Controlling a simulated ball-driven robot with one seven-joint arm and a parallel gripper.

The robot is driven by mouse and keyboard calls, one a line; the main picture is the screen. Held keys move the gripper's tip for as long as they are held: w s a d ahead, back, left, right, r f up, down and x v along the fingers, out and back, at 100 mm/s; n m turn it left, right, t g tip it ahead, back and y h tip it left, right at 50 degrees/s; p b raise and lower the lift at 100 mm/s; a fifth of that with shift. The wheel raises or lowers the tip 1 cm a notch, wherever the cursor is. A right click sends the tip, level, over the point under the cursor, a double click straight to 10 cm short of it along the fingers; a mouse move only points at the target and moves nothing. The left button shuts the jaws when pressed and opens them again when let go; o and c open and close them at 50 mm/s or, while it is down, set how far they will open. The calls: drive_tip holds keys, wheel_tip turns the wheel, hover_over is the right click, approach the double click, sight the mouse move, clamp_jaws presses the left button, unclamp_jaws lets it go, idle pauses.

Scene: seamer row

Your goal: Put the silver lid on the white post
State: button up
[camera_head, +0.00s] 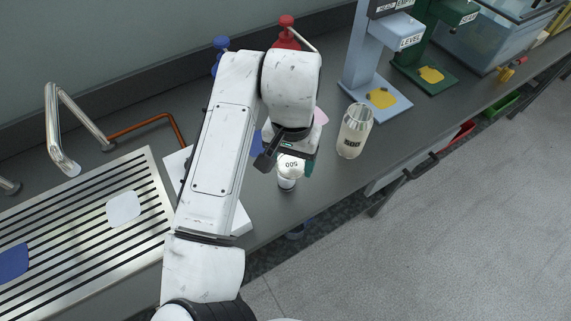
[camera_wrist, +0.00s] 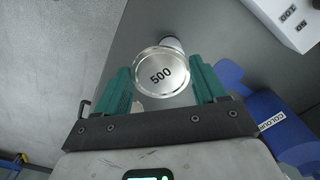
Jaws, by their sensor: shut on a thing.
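The silver lid (camera_wrist: 161,72) is round and marked 500. In the wrist view it lies between the green fingers of my gripper (camera_wrist: 162,88), which is shut on it. In the head view the lid (camera_head: 291,163) shows pale, just below my gripper (camera_head: 287,158), one green fingertip at its right. A white, rounded thing (camera_head: 287,182), seemingly the white post, shows directly below the lid; its pale edge (camera_wrist: 172,42) also shows behind the lid in the wrist view. The lid hides most of it, and I cannot tell whether they touch.
A clear labelled jar (camera_head: 354,132) stands to the right. A white block marked 100 and 50 (camera_wrist: 287,20) and a blue labelled thing (camera_wrist: 277,122) lie right in the wrist view. The blue-grey stand (camera_head: 369,65) is farther back; the counter's front edge is close.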

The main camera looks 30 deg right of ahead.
sight(286, 168)
drive_tip(key=shift+w+f, duration=0.85)
drive_tip(key=shift+f, duration=0.2)
drive_tip(key=shift+w+f+p, duration=0.2)
drive_tip(key=shift+f+p, duration=0.1)
drive_tip(key=shift+f, duration=1.45)
drive_tip(key=shift+f, duration=0.1)
drive_tip(key=shift+f, duration=0.25)
drive_tip(key=o, duration=1)
drive_tip(key=shift+r, duration=0.1)
wheel_tip(286, 168, up, 13)
drive_tip(key=shift+f+b, duration=0.2)
drive_tip(key=shift+b, duration=0.15)
